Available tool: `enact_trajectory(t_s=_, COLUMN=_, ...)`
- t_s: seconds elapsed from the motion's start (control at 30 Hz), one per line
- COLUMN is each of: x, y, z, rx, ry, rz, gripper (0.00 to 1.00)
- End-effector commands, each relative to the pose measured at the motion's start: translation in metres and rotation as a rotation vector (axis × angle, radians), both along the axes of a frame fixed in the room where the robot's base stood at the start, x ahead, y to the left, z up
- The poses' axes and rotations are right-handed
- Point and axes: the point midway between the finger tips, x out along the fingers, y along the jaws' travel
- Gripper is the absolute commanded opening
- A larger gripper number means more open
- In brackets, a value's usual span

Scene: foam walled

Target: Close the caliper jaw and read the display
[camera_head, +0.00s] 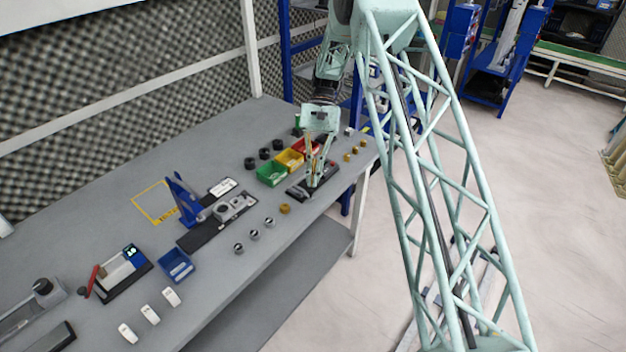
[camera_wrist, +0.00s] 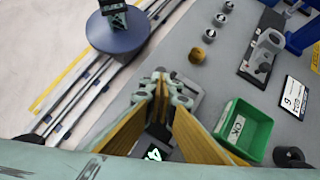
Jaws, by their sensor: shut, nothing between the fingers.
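My gripper (camera_head: 315,183) points down over a dark-based device (camera_head: 297,193) near the table's front edge, which I take to be the caliper. In the wrist view my gripper (camera_wrist: 163,91) has its fingertips together with nothing between them. They overlap a grey part (camera_wrist: 187,96) of the device, and I cannot tell whether they touch it. A black display (camera_wrist: 155,153) with pale green characters shows between the yellow-lined fingers. It is partly covered, so its full reading cannot be made out. The caliper jaw is hidden or too small to tell.
Green (camera_head: 271,174), yellow (camera_head: 290,160) and red bins stand close behind the device. A brass piece (camera_head: 285,208) and several silver pieces lie to its left. A blue-posted fixture (camera_head: 184,200) and a blue bin (camera_head: 177,266) stand farther left. The table's front edge is near.

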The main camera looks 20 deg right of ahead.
Motion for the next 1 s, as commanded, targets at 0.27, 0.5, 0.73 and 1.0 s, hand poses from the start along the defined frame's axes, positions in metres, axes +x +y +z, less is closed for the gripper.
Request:
enact_trajectory(t_s=0.27, x=-0.005, y=0.004, z=0.001, rx=0.000, ry=0.001, rz=0.001, gripper=0.00)
enact_trajectory(t_s=0.5, x=-0.016, y=0.015, z=-0.001, rx=0.000, ry=0.002, rz=0.001, gripper=0.00)
enact_trajectory(t_s=0.73, x=-0.017, y=0.015, z=-0.003, rx=0.001, ry=0.005, rz=0.001, gripper=0.00)
enact_trajectory(t_s=1.0, x=-0.015, y=0.015, z=-0.003, rx=0.001, ry=0.006, rz=0.001, gripper=0.00)
